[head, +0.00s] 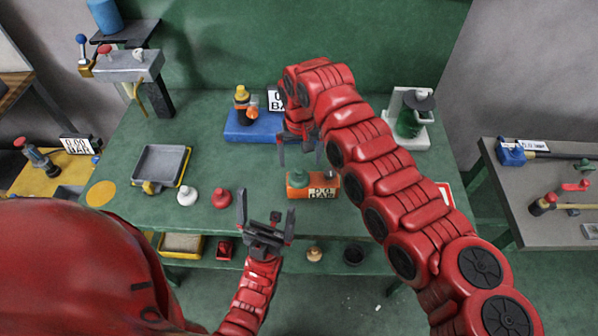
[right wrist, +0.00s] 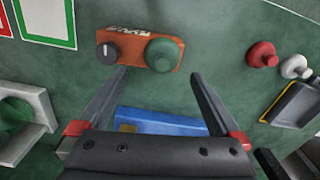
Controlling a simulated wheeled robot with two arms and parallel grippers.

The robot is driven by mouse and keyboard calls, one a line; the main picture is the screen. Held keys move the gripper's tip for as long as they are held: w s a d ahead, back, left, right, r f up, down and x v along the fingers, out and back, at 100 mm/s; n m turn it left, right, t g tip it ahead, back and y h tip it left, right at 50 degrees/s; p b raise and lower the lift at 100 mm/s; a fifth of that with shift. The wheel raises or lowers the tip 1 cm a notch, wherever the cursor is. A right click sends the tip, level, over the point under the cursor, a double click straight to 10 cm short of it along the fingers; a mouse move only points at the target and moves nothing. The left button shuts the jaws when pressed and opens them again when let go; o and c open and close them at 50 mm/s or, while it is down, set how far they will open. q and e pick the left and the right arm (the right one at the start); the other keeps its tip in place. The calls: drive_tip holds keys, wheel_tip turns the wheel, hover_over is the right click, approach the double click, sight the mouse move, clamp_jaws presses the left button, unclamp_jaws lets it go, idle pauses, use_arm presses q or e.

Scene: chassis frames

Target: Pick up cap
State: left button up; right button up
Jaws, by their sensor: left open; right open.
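A green round cap (head: 299,176) sits on an orange box (head: 325,194) near the table's middle. It also shows in the right wrist view (right wrist: 161,54), beside a dark knob (right wrist: 107,51). A white cap (head: 187,197) and a red cap (head: 221,198) stand on the table to the left; the red one (right wrist: 262,54) and white one (right wrist: 295,66) also show in the right wrist view. My right gripper (head: 300,154) is open and empty, above the table behind the orange box. My left gripper (head: 265,204) is open and empty, at the table's front edge.
A grey tray (head: 161,181) lies left of the white cap. A blue block (head: 250,132) stands behind my right gripper. A grey stand (head: 423,142) holding a green part is at the back right. A lower shelf (head: 337,263) runs below the table front.

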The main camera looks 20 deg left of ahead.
sight(299, 170)
drive_tip(key=shift+s+f+p, duration=0.1)
drive_tip(key=shift+f+p, duration=0.2)
drive_tip(key=shift+p, duration=0.05)
drive_tip(key=f, duration=0.1)
drive_tip(key=f+p, duration=0.2)
drive_tip(key=shift+s+f, duration=0.25)
drive_tip(key=shift+f, duration=0.1)
drive_tip(key=shift+w+f, duration=0.1)
drive_tip(key=shift+f, duration=0.3)
drive_tip(key=shift+a, duration=0.1)
drive_tip(key=c, duration=1.3)
drive_tip(key=shift+r, duration=0.2)
